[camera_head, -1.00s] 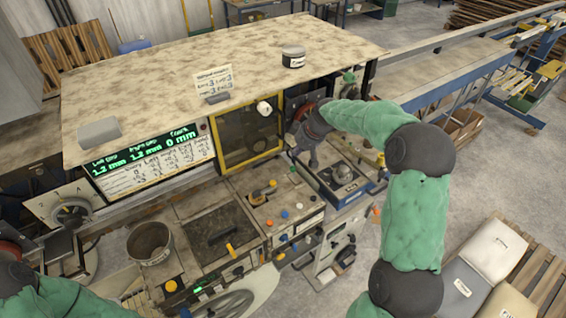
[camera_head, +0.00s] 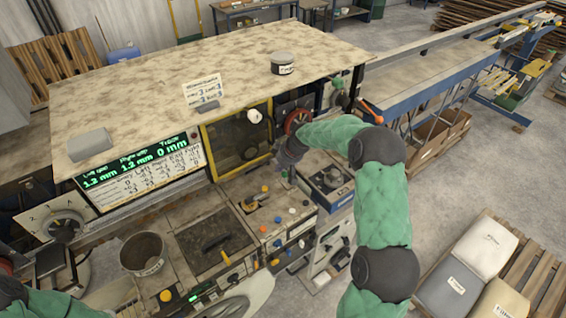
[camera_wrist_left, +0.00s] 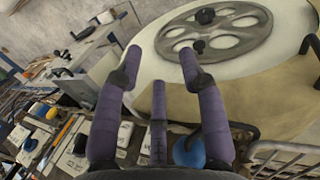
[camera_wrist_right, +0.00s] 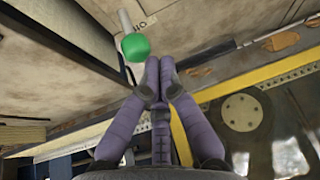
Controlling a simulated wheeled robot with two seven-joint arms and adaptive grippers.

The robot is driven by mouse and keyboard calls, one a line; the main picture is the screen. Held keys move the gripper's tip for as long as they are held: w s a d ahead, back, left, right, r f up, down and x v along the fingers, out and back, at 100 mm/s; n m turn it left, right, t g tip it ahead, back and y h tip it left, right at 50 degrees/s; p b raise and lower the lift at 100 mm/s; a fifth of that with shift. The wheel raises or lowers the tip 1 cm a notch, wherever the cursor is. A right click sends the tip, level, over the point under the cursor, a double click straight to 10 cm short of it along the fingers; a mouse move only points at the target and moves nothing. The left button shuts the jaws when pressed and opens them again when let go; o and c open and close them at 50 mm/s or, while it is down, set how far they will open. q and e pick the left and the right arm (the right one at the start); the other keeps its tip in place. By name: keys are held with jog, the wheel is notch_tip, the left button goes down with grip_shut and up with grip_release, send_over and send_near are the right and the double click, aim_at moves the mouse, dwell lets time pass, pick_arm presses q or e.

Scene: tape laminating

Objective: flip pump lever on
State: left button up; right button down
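A lever with a green ball knob (camera_wrist_right: 136,47) on a pale stem shows in the right wrist view, just beyond my right fingertips. It stands over a beige labelled surface; I cannot read enough of the label to confirm that it is the pump lever. My right gripper (camera_wrist_right: 158,76) has its fingers together, with nothing visible between them. In the head view my right gripper (camera_head: 288,176) hangs over the back right of the control panel (camera_head: 297,198), partly hiding it. My left gripper (camera_wrist_left: 160,54) is open and empty, near a grey spoked wheel (camera_wrist_left: 215,32).
The panel carries several coloured knobs. A yellow-framed window (camera_head: 237,142) and a red wheel (camera_head: 297,121) stand behind it. A blue-edged box (camera_head: 328,180) is to its right. A metal pot (camera_head: 143,253) and a dark hatch (camera_head: 215,240) lie left.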

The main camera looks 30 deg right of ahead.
jog(key=shift+w+f, duration=0.15)
jog(key=shift+f, duration=0.2)
